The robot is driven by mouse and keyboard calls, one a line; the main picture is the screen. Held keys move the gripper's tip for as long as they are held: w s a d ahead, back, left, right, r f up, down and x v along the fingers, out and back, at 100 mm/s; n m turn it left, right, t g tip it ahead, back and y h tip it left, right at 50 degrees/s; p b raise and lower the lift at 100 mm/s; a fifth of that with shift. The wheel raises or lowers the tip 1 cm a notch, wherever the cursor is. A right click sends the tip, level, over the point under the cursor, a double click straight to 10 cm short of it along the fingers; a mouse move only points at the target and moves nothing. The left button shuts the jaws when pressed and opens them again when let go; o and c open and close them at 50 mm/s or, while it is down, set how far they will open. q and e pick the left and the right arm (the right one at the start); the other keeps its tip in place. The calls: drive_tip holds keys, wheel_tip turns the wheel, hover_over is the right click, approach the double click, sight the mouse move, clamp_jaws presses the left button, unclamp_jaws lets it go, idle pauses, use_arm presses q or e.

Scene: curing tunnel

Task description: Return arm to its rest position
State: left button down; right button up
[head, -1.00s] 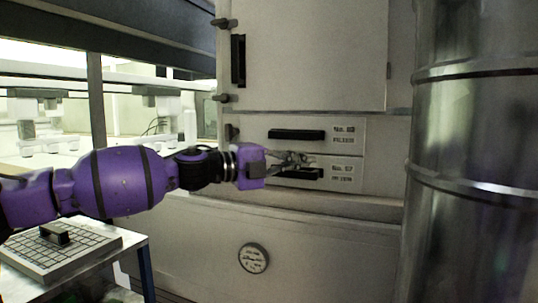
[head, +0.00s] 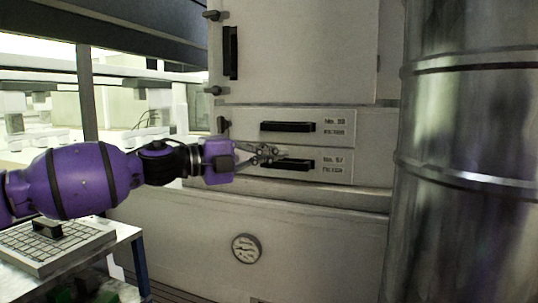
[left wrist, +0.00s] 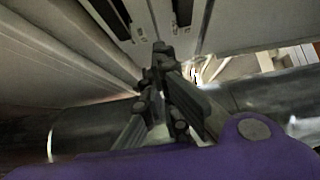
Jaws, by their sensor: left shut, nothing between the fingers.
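My left arm is purple and reaches in from the left in the head view. Its left gripper (head: 277,153) is shut and empty, in front of the two labelled filter drawers. The upper drawer (head: 338,127) and the lower drawer (head: 338,164) both look closed, each with a black handle. The fingertips are close to the left end of the lower handle (head: 298,164); whether they touch it I cannot tell. In the left wrist view the gripper's fingers (left wrist: 160,62) come together at the tips with nothing between them. My right gripper is not in view.
A large metal cylinder (head: 470,190) stands at the right. A cabinet door (head: 300,50) is above the drawers and a round gauge (head: 246,248) below. A small table with a gridded plate (head: 85,245) and a black-handled block (head: 38,229) is at the lower left.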

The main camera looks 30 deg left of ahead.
use_arm(q)
drive_tip(key=shift+s+a, duration=0.2)
drive_tip(key=shift+s, duration=0.05)
